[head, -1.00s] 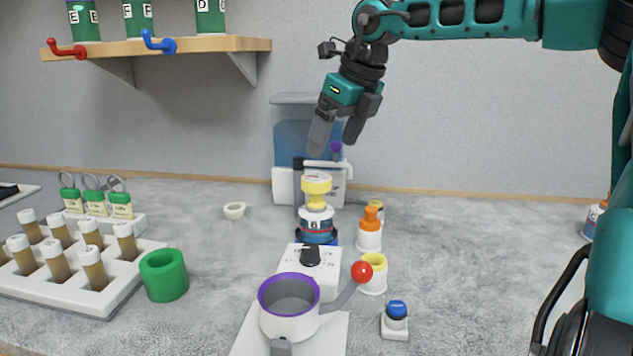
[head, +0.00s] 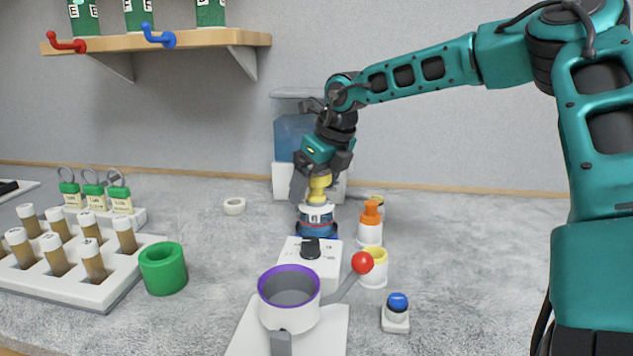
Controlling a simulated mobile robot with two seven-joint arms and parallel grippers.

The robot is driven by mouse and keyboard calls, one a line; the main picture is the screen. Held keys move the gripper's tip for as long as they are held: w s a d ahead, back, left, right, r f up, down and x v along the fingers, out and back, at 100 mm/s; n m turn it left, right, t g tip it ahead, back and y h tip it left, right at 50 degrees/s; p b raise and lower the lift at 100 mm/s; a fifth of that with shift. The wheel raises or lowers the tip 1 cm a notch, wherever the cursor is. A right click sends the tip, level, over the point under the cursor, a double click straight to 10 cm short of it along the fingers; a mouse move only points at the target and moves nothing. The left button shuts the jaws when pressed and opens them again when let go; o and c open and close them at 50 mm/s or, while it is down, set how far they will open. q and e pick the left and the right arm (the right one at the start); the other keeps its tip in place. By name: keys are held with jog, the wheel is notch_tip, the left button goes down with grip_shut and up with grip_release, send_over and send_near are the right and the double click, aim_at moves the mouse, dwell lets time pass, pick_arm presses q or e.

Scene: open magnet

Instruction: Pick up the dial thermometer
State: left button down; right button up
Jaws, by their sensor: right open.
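I cannot make out a dial thermometer for certain in the head view. My right gripper (head: 318,190) is open, pointing down over a container with a yellow top (head: 319,185) and a white and blue lower part (head: 316,222). One finger shows at the left of the yellow top; the other is mostly hidden, and I cannot tell whether either touches it. My left gripper is not in view.
Near the container stand a white box with a black knob (head: 310,247), an orange-topped bottle (head: 370,222), a yellow-rimmed jar (head: 373,266) and a purple-rimmed pot (head: 289,298). A vial rack (head: 110,285) and green ring (head: 163,268) lie left.

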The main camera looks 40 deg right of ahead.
jog(key=shift+c, duration=0.2)
jog(key=c, duration=1.1)
jog(key=shift+c, duration=0.5)
jog(key=shift+r, duration=0.1)
